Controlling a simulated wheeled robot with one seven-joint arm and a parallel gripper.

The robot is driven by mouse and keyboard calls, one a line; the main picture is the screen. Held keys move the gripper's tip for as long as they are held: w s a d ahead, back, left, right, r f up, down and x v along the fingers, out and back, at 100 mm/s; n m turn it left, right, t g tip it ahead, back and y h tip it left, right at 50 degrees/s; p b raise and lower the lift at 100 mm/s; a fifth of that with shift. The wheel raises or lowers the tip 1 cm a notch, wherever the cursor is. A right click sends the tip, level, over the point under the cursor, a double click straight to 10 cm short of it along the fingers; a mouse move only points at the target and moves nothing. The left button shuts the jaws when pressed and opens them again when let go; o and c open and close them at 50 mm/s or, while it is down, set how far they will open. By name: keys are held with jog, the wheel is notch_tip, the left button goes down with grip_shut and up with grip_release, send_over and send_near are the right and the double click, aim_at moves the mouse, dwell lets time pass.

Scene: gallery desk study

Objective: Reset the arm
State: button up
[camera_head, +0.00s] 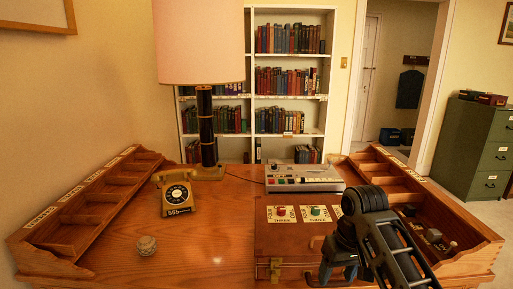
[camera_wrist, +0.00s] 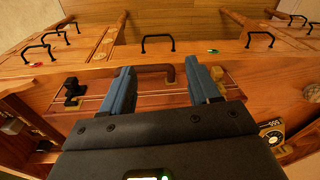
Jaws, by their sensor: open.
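My arm reaches over the right part of the wooden desk (camera_head: 200,250) in the head view. My gripper (camera_wrist: 160,75) shows in the wrist view with its two blue-grey fingers apart and nothing between them. Behind the fingers in that view is a wooden panel with a dark curved handle (camera_wrist: 193,70). In the head view my gripper's fingertips are hard to make out; the dark arm covers part of the wooden box (camera_head: 285,235) with labelled knobs.
A rotary telephone (camera_head: 176,195), a ball (camera_head: 147,245), a lamp (camera_head: 207,130) and a grey console (camera_head: 303,178) stand on the desk. Compartment racks line the left (camera_head: 85,210) and right (camera_head: 390,170) edges. Drawers with black handles (camera_wrist: 158,40) show in the wrist view. The desk's front left is mostly clear.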

jog(key=s+a+f+m+t+y, duration=0.1)
jog(key=s+a+f+t, duration=0.25)
jog(key=s+f, duration=0.4)
jog(key=s+a+f+m+t+y, duration=0.15)
jog(key=s+a+f, duration=0.25)
jog(key=s+f, duration=0.4)
jog(key=s+t, duration=0.2)
jog(key=s, duration=0.7)
jog(key=s+d+r+t+h, duration=0.1)
jog(key=s+d+r+t, duration=0.2)
jog(key=s, duration=0.4)
jog(key=s+d+r+h, duration=0.2)
jog(key=s+r, duration=0.2)
jog(key=s, duration=0.2)
jog(key=s+d+r+t, duration=0.2)
jog(key=s+r, duration=0.3)
jog(key=r, duration=0.3)
jog(key=s+d+r+t, duration=0.2)
jog(key=s+d+r, duration=0.1)
jog(key=s+r, duration=0.3)
jog(key=shift+r+n, duration=0.35)
jog(key=shift+r, duration=0.55)
jog(key=shift+h, duration=0.25)
